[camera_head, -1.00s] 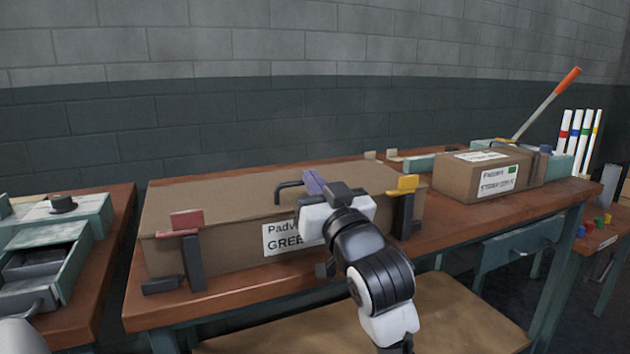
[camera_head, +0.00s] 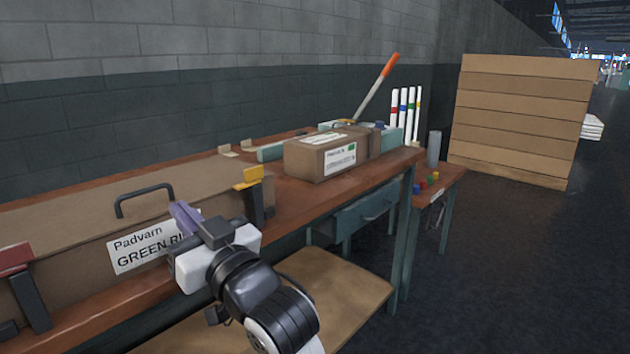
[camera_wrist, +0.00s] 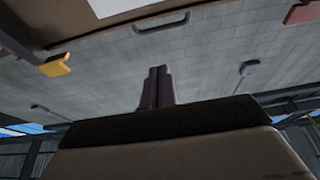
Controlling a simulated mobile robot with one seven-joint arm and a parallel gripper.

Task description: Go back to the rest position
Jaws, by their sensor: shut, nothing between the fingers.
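My gripper (camera_head: 184,216) is in front of the long brown box (camera_head: 75,215) on the workbench, in the head view. Its purple fingers overlap the white label (camera_head: 140,243) that reads "Padvarn GREEN". In the wrist view the fingers (camera_wrist: 157,88) are together with nothing between them, against a grey block wall and ceiling structures. I cannot tell whether the gripper touches the box.
A black handle (camera_head: 145,192), a yellow-topped clamp (camera_head: 248,178) and a red-topped clamp (camera_head: 15,256) are at the long box. A smaller cardboard box (camera_head: 322,158) sits farther along the bench (camera_head: 290,197). Stacked brown boards (camera_head: 515,120) stand at the right. Dark floor (camera_head: 500,270) there is clear.

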